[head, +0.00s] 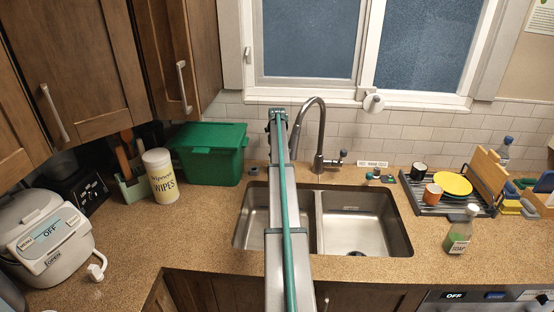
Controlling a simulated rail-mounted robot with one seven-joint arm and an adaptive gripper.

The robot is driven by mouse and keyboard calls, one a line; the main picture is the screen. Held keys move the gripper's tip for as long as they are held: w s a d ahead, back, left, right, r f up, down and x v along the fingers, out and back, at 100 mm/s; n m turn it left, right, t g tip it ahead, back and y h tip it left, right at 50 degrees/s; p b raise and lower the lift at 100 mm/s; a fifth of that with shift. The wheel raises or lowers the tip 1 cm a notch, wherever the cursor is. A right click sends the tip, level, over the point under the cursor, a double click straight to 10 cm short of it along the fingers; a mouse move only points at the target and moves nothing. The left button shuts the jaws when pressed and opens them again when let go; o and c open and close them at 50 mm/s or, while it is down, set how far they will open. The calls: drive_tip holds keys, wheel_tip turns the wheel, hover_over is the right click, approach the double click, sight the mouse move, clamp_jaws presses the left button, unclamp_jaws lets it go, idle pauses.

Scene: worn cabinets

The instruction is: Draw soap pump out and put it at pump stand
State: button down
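A clear bottle with green liquid and a soap label (459,236) stands on the counter right of the sink. Its pale top (472,210) leans to the right; the pump's details are too small to make out. A small white sign (372,164) stands behind the sink, its lettering too small to read. Small teal and dark items (374,174) sit just in front of it; I cannot tell whether one is the pump stand. My arm reaches across the sink towards the window. Its dark far end (277,115) is near the wall, far left of the bottle; the fingers cannot be made out.
The faucet (320,130) rises behind the double sink (362,222), close to my arm. A dish rack (432,208) with cups and a yellow plate stands behind the bottle. A green bin (210,153), wipes canister (160,176) and rice cooker (45,240) stand left.

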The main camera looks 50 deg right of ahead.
drive_tip(key=shift+r, duration=0.1)
drive_tip(key=shift+r, duration=2.05)
drive_tip(key=w+a+r+n+b, duration=0.1)
drive_tip(key=w+a+n+b, duration=0.25)
drive_tip(key=a+n, duration=1.2)
drive_tip(key=w+a+r+n+b, duration=0.1)
drive_tip(key=w+a+n+b, duration=0.2)
drive_tip(key=a, duration=2.6)
drive_tip(key=s+a+f+n+b, duration=0.2)
drive_tip(key=s+a+n, duration=0.1)
drive_tip(key=a+n, duration=0.8)
drive_tip(key=s+a+f+n+b, duration=0.2)
drive_tip(key=a+n, duration=0.8)
drive_tip(key=a, duration=1)
drive_tip(key=shift+s+a+n, duration=0.15)
drive_tip(key=shift+s+n, duration=0.2)
drive_tip(key=shift+s, duration=0.1)
